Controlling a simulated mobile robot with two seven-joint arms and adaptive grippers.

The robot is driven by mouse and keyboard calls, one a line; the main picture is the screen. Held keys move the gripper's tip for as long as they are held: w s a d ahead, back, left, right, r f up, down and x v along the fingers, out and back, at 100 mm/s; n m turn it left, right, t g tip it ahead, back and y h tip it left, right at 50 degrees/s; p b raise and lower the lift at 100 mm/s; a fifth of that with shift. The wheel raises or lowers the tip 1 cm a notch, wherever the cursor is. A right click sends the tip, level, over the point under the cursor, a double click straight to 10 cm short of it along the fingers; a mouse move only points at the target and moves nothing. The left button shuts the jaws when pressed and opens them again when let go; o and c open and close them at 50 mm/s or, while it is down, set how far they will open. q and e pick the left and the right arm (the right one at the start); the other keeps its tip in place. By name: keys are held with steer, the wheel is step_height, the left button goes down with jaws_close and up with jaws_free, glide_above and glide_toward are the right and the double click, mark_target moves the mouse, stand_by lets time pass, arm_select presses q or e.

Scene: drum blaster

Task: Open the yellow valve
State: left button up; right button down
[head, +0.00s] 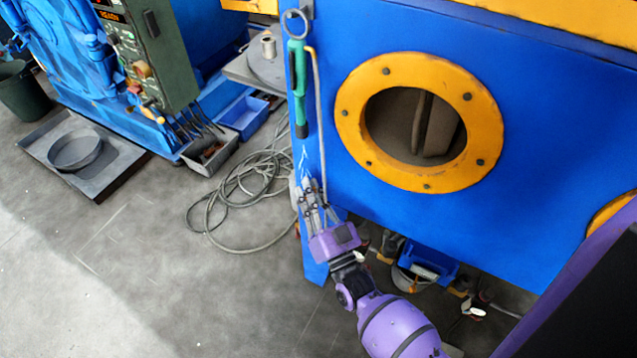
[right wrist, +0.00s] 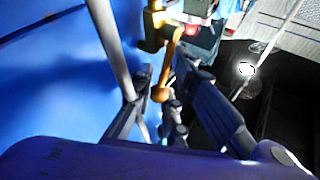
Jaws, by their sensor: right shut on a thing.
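The yellow valve (right wrist: 165,45) shows in the right wrist view beside the blue panel. It has a brass-coloured body and a lever that hangs down to a round knob. My right gripper (head: 311,188) is at the lower left corner of the blue machine in the head view, pointing up along its edge. In the right wrist view its fingers (right wrist: 168,100) lie on either side of the lever, shut on it. The gripper hides the valve in the head view. My left gripper is not in view.
The blue machine (head: 530,130) has a yellow ring window (head: 490,105). A green tool (head: 299,85) hangs above my right gripper, next to a thin pipe. A coiled cable (head: 235,200) lies on the floor to the left. A blue bin (head: 432,262) sits under the machine.

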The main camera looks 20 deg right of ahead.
steer(key=w+a+r+n+g+p, duration=0.1)
steer(key=p, duration=0.2)
steer(key=shift+r+n+g+y, duration=0.15)
steer(key=shift+n+g+y, duration=0.15)
steer(key=shift+g, duration=0.1)
steer(key=shift+w+a+f+n+g+p, duration=0.15)
steer(key=shift+n+g+p, duration=0.3)
steer(key=shift+p, duration=0.65)
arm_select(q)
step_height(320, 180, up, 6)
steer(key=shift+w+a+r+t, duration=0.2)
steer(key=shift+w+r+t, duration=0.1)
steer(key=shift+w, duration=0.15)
arm_select(e)
steer(key=shift+f, duration=0.2)
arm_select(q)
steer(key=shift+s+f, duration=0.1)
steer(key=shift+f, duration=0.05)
arm_select(e)
steer(key=shift+f+g, duration=0.15)
steer(key=shift+g, duration=0.1)
steer(key=c, duration=1.9)
jaws_free()
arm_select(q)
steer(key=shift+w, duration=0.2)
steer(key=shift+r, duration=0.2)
